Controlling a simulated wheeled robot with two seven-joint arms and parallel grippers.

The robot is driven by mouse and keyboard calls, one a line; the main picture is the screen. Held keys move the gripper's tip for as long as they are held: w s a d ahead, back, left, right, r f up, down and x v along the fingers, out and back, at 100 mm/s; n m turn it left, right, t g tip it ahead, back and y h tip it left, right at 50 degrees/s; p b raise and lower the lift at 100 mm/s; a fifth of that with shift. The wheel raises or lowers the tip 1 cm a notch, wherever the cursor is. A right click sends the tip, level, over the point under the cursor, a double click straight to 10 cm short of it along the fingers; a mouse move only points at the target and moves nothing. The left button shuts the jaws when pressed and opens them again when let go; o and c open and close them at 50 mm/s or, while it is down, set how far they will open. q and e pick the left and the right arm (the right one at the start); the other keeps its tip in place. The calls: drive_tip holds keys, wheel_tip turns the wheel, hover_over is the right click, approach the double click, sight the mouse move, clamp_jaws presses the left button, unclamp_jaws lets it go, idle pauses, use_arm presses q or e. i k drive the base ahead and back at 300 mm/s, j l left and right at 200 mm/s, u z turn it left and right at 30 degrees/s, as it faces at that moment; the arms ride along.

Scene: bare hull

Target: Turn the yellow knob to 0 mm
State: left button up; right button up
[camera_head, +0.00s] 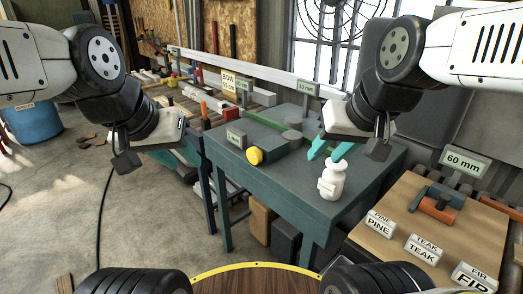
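The yellow knob (254,156) sits on the near left end of a dark block-shaped device (278,145) on the teal table (292,190). A small sign (236,137) reading in mm stands just left of the knob; its number is too small to read surely. My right gripper (325,155) hangs over the table to the right of the knob, its two teal fingers apart and empty, close to a white bottle. My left gripper (184,157) is left of the table, apart from the knob; its teal fingers are partly hidden by its own body.
The white bottle (331,181) stands on the table's right side. A cluttered bench lies behind. Floor at left is mostly free.

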sight(254, 155)
drive_tip(key=i+j+z, duration=0.1)
drive_tip(key=z, duration=0.4)
drive_tip(key=j+z, duration=0.1)
drive_tip(key=z, duration=0.4)
drive_tip(key=i+j+z, duration=0.1)
drive_tip(key=z, duration=0.4)
drive_tip(key=j+z, duration=0.15)
drive_tip(key=z, duration=0.35)
drive_tip(key=j+z, duration=0.25)
drive_tip(key=j, duration=0.2)
drive_tip(key=k+j+z, duration=0.25)
drive_tip(key=j, duration=0.2)
drive_tip(key=j+z, duration=0.25)
drive_tip(key=j, duration=0.25)
drive_tip(key=k+j+z, duration=0.25)
drive_tip(key=j, duration=0.15)
drive_tip(key=k+j+z, duration=0.1)
drive_tip(key=j+z, duration=0.15)
drive_tip(key=j, duration=0.15)
drive_tip(key=k+j+z, duration=0.25)
drive_tip(key=k+j, duration=0.35)
drive_tip(key=j, duration=0.15)
drive_tip(key=k+j, duration=0.4)
drive_tip(key=j, duration=0.15)
drive_tip(key=k+j, duration=0.35)
drive_tip(key=j, duration=0.15)
